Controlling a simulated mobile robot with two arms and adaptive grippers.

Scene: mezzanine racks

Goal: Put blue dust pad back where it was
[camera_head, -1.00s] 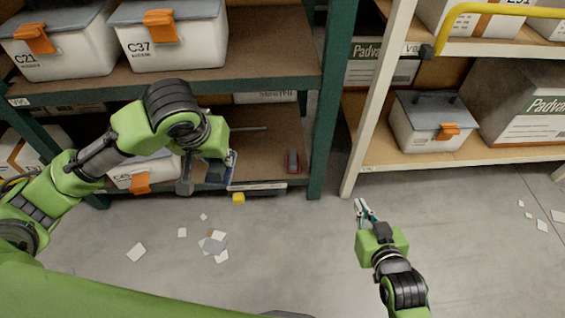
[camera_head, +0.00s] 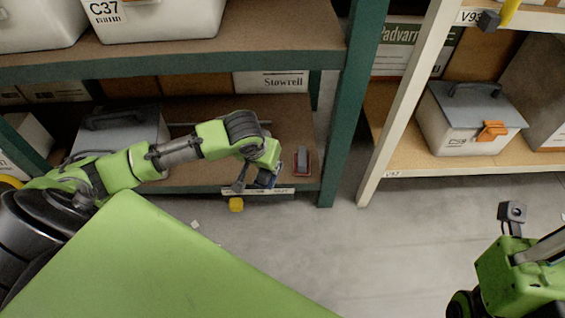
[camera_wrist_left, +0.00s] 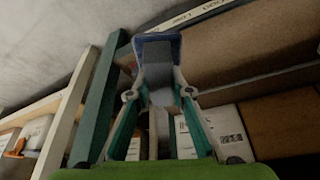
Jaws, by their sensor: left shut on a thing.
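The blue dust pad (camera_wrist_left: 158,37) is between the fingertips of my left gripper (camera_wrist_left: 160,82) in the left wrist view; its blue edge shows around a grey face. In the head view, my left gripper (camera_head: 258,178) is at the front edge of the lower shelf (camera_head: 283,130) in the green rack and partly hides the dark blue pad (camera_head: 267,180). I cannot tell whether the pad touches the shelf. My right gripper (camera_head: 512,213) is at the right, over the floor, away from the shelves; its finger opening is not clear.
A red and grey block (camera_head: 302,161) sits on the lower shelf, right of my left gripper. A green post (camera_head: 352,100) bounds the shelf. A lidded bin (camera_head: 460,125) stands on the cream rack at right.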

